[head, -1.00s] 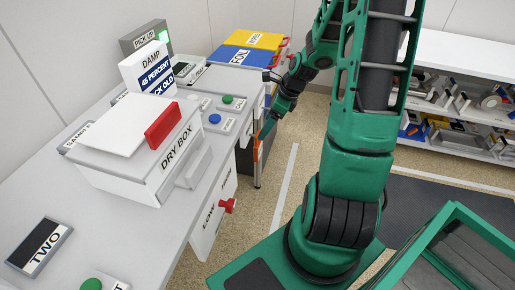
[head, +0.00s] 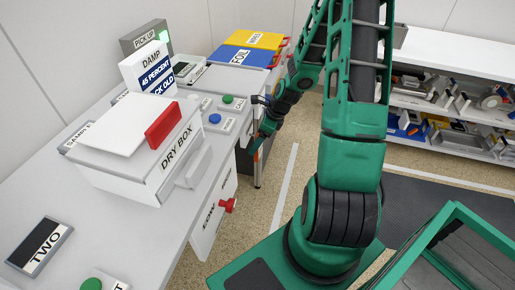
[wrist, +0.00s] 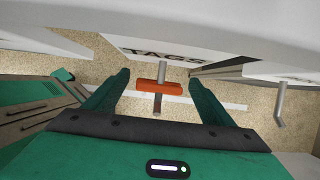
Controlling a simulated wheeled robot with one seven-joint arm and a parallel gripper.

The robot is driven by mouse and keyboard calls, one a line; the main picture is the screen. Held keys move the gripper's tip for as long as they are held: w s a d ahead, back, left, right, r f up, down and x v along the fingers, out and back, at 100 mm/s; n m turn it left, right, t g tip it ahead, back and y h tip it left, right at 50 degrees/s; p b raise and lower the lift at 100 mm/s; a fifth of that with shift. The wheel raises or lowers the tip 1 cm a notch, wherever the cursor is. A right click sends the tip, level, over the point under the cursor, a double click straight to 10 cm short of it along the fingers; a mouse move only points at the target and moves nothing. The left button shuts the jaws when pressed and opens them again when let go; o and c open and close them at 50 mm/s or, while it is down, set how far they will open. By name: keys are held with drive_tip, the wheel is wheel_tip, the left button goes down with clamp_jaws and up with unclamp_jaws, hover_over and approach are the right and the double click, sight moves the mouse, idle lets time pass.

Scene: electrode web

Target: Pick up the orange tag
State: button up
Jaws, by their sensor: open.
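In the wrist view an orange bar-shaped piece (wrist: 159,87), which looks like the orange tag, sits at a thin grey rod below a white panel lettered TAGS (wrist: 165,53). A short dark reddish strip shows just below it. My gripper (wrist: 158,78) is open, with one green finger on each side of the orange piece and clear gaps between. In the head view my gripper (head: 264,128) is at the far end of the counter's front side, small and partly dark. I cannot make out the tag clearly there.
The white counter (head: 140,240) runs along the left, with the dry box (head: 150,155) and a red knob (head: 228,205) on its front. A grey hooked rod (wrist: 281,105) stands right in the wrist view. Shelves (head: 450,105) stand at right. Floor shows between.

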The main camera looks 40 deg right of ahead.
drive_tip(key=c, duration=1.2)
drive_tip(key=shift+c, duration=0.2)
drive_tip(key=shift+r, duration=0.4)
drive_tip(key=s+d, duration=1.1)
drive_tip(key=s, duration=0.3)
drive_tip(key=shift+s+r, duration=0.15)
drive_tip(key=shift+r, duration=0.2)
